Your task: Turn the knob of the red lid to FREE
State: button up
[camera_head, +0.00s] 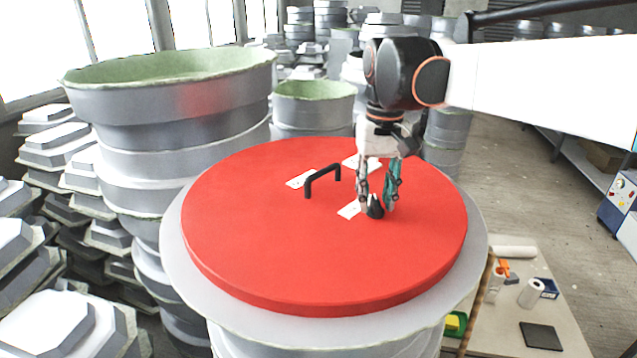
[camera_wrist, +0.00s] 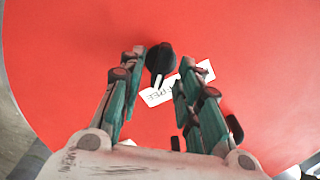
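The red lid (camera_head: 270,235) lies flat on a large grey round mould and fills most of the wrist view (camera_wrist: 60,60). Its small black knob (camera_head: 376,208) is on the right half, with a white label (camera_head: 349,210) beside it. In the wrist view the knob (camera_wrist: 160,58) has a white pointer mark towards the label (camera_wrist: 158,97), whose lettering is upside down and partly covered. My gripper (camera_head: 377,207) points down over the knob. Its fingers are apart, one on each side of the knob; the wrist view shows the fingertips (camera_wrist: 161,58) flanking it. Contact is unclear.
A black bar handle (camera_head: 322,178) stands on the lid left of my gripper, with more white labels (camera_head: 300,180) near it. Stacked grey moulds (camera_head: 185,120) crowd the left and back. A low table (camera_head: 500,315) with small items stands at the right front.

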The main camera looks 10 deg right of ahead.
aim_at(376, 199)
notch_tip(376, 199, up, 11)
jog(key=shift+r, duration=0.2)
dwell(0.4)
